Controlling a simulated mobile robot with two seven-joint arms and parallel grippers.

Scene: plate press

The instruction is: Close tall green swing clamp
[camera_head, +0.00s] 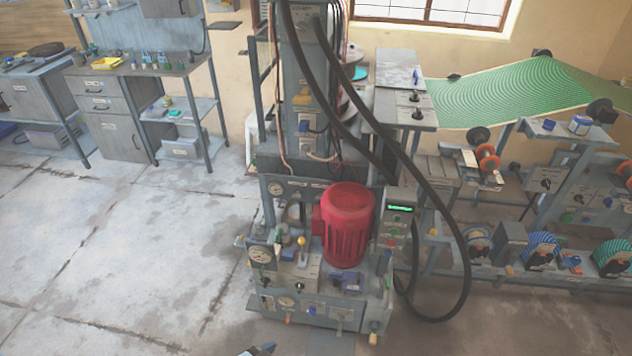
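I cannot make out a tall green swing clamp in the head view. A press-like machine (310,90) with a tall grey column stands in the middle, with a red motor (347,225) on its lower front. A small dark and blue tip (258,349) shows at the bottom edge, left of centre. It may be part of my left gripper, but too little shows to tell whether it is open or shut. It is apart from the machine, in front of its lower left. My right gripper is not in view.
Black hoses (455,235) loop down the machine's right side. A green patterned sheet (515,92) stretches over a frame with reels at the right. A workbench (135,68) and drawers stand at the back left. The concrete floor (140,230) at the left is clear.

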